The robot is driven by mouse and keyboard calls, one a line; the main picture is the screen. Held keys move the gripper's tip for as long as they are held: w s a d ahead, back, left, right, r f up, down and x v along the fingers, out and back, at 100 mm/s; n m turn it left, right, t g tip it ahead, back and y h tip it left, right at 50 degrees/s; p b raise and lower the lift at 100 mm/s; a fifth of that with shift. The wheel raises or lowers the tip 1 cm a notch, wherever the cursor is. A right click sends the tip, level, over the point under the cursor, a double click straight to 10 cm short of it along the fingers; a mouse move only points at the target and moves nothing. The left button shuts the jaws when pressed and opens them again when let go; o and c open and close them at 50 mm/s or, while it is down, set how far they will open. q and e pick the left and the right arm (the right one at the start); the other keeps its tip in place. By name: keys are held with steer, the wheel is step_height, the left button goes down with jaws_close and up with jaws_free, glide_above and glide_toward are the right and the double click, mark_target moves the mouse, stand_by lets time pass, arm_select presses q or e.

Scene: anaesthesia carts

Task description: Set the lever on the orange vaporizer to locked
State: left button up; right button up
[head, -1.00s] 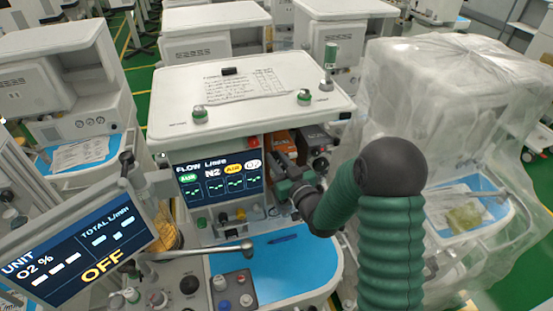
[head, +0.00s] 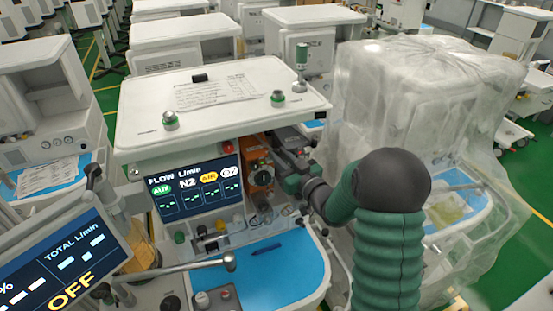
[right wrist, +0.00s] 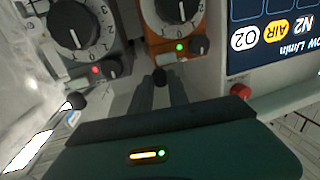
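The orange vaporizer (head: 261,178) stands right of the flow screen, partly hidden by my right gripper (head: 276,150). In the right wrist view, which is turned over, the orange vaporizer (right wrist: 203,22) shows a black dial, a lit green lamp and a small dark knob. A black lever ball (right wrist: 160,77) sits below it, at the tips of my right gripper (right wrist: 160,84). The fingers are close together, with the ball seen between their tips; whether they touch or grip it is unclear. The lever's stem is hidden. My left gripper is not in view.
A grey vaporizer (right wrist: 98,47) with a red lamp and its own black lever ball (right wrist: 77,101) stands beside the orange one. A red knob (right wrist: 241,91) is near the fingers. A blue work surface (head: 280,270) with a pen lies below. A plastic-covered cart (head: 425,100) stands right.

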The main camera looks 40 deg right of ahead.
steer(key=o, duration=0.4)
steer(key=shift+d, duration=0.15)
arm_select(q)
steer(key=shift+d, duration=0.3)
arm_select(e)
steer(key=shift+d+f, duration=0.1)
steer(key=shift+d, duration=0.05)
arm_select(q)
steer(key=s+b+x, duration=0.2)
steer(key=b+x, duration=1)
steer(key=b, duration=0.1)
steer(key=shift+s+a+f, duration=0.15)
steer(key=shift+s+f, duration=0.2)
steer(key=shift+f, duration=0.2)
arm_select(e)
steer(key=s, duration=1.1)
steer(key=s+a, duration=0.1)
steer(key=s, duration=0.4)
steer(key=shift+s, duration=0.4)
steer(key=shift+d, duration=0.1)
